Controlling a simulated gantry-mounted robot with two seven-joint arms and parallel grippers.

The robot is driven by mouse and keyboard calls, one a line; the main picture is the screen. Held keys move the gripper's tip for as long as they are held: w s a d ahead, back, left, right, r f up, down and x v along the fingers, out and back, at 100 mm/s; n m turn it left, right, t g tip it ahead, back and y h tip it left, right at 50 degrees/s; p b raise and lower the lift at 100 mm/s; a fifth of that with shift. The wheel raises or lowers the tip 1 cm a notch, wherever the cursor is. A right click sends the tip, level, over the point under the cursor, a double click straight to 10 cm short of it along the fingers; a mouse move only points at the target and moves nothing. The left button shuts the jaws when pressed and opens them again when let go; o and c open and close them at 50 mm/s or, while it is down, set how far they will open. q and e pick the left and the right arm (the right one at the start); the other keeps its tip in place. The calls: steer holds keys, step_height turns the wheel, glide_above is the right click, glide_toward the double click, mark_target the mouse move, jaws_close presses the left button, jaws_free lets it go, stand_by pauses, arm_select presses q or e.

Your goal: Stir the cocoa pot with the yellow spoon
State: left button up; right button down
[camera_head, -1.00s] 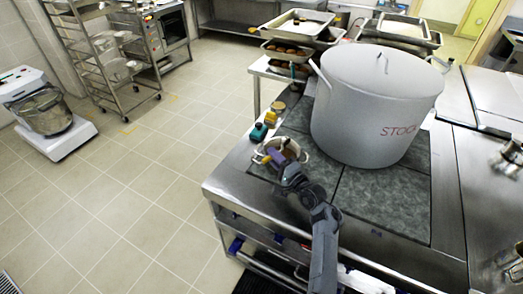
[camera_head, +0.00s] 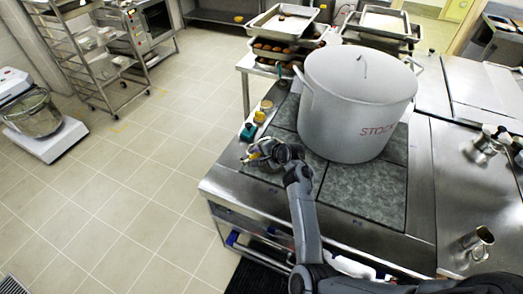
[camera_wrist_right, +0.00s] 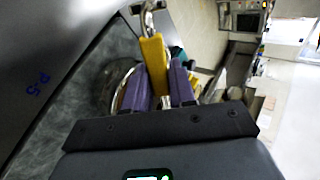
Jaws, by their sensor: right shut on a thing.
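The small cocoa pot (camera_head: 254,158) sits at the left front corner of the stove top, mostly covered by my right arm. In the right wrist view its metal rim and side (camera_wrist_right: 113,88) show behind the fingers. My right gripper (camera_head: 264,148) is at this pot. In the wrist view its purple fingers (camera_wrist_right: 161,78) are shut on the yellow spoon (camera_wrist_right: 153,58), whose yellow handle sticks out between them. The spoon's bowl and the pot's contents are hidden. My left gripper is not in view.
A large stockpot (camera_head: 358,100) stands close to the right of my arm. Teal (camera_head: 248,131) and yellow (camera_head: 259,117) containers stand behind the cocoa pot by the stove's left edge. Metal jugs (camera_head: 479,242) stand on the right counter. Trays of food (camera_head: 283,50) are at the back. Open floor lies left.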

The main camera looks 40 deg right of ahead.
steer(key=g, duration=0.1)
steer(key=w+r+g+p, duration=0.1)
steer(key=g, duration=0.1)
steer(key=shift+d, duration=0.15)
steer(key=g+p, duration=0.2)
steer(key=p, duration=0.1)
steer(key=shift+w+g, duration=0.25)
steer(key=shift+g, duration=0.15)
steer(key=shift+w+r+g, duration=0.25)
steer(key=shift+r+g, duration=0.55)
steer(key=shift+g, duration=0.25)
steer(key=shift+w+r+g, duration=0.2)
steer(key=shift+r+g, duration=0.55)
steer(key=shift+g, duration=0.3)
steer(key=shift+f, duration=0.1)
